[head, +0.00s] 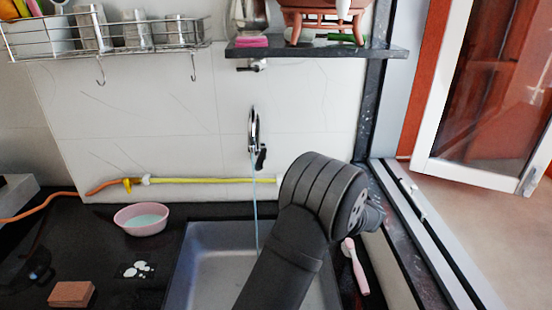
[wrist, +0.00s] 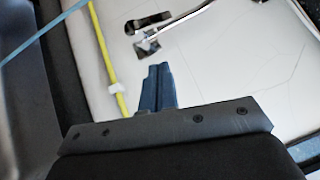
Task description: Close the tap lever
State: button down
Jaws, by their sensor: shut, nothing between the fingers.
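The chrome tap (head: 253,130) is on the white tiled wall above the sink. Its short black lever (head: 261,158) points down in the head view. A thin blue stream of water (head: 256,205) falls from the tap into the sink. In the wrist view the tap (wrist: 180,26) and the black lever (wrist: 148,22) show at the top. My gripper (wrist: 158,70) is shut and empty, its tips a little below the tap in that picture, with a gap visible between them. In the head view my arm hides the gripper.
The sink (head: 205,255) is below, partly behind my arm. A yellow hose (head: 210,181) runs along the wall. A pink bowl (head: 141,219) and a brown block (head: 71,294) are at left. A pink brush (head: 356,268) lies right of the sink. A shelf (head: 315,51) is above.

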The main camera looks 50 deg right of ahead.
jog(key=s, duration=0.1)
send_near(265, 151)
jog(key=w+d, duration=0.2)
jog(key=w, duration=0.3)
jog(key=shift+w+a+m+h, duration=0.3)
jog(key=shift+w+a+h, duration=0.15)
jog(key=shift+w, duration=0.25)
jog(key=n+g, duration=0.1)
jog(key=w+a+r+n+g, duration=0.1)
jog(key=n, duration=0.1)
jog(key=shift+w+a+r+y, duration=0.15)
jog(key=shift+a+r+y, duration=0.1)
jog(key=shift+r, duration=0.1)
jog(key=shift+d, duration=0.1)
